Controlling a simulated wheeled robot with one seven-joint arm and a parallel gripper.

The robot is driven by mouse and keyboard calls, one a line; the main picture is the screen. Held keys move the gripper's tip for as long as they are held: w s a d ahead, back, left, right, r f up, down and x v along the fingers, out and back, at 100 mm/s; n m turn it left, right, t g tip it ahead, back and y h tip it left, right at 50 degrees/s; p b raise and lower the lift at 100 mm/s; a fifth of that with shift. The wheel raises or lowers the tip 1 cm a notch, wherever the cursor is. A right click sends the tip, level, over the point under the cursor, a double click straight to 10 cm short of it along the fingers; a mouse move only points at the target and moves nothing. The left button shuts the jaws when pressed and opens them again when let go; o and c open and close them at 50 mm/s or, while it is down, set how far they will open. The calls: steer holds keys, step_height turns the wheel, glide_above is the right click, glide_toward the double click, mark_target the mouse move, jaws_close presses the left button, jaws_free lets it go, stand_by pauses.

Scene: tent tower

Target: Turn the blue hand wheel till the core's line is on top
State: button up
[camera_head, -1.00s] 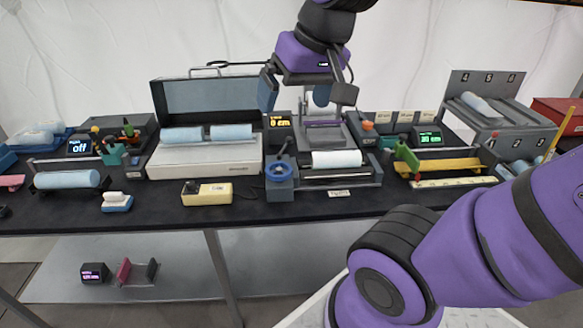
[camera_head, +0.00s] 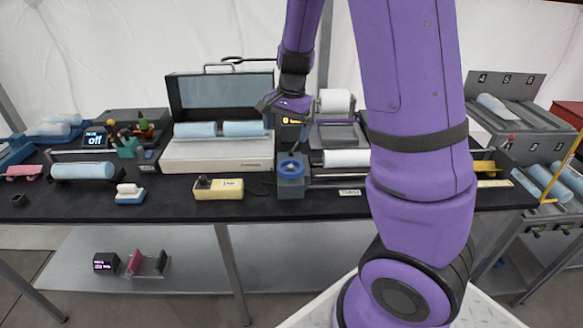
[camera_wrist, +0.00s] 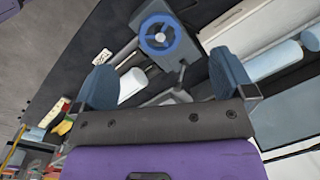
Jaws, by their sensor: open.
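The blue hand wheel (camera_head: 291,166) is on the front of a small grey block at the table's middle; in the wrist view the wheel (camera_wrist: 159,36) shows its blue rim and grey hub from above. A white core (camera_head: 347,158) lies in the cradle right of the wheel, its right end hidden by my arm; no line on it can be made out. My gripper (camera_head: 283,105) is above and behind the wheel. In the wrist view my gripper (camera_wrist: 165,85) has its blue fingers wide apart, with nothing between them, and the wheel lies beyond them.
A dark lever (camera_wrist: 180,75) stands beside the wheel block. A grey case (camera_head: 220,150) with an open lid and blue rolls stands to the left. A yellow box (camera_head: 219,188) sits at the front edge. My arm hides much of the table's right side.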

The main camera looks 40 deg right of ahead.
mark_target(291, 165)
steer(key=w+d+f, duration=0.1)
steer(key=f, duration=0.4)
steer(key=d+f+m, duration=0.1)
steer(key=f, duration=0.5)
steer(key=w+d+f+m+h, duration=0.1)
steer(key=f, duration=0.4)
steer(key=shift+w+d+f+g, duration=0.15)
steer(key=shift+w+d+g, duration=0.15)
steer(key=c, duration=0.7)
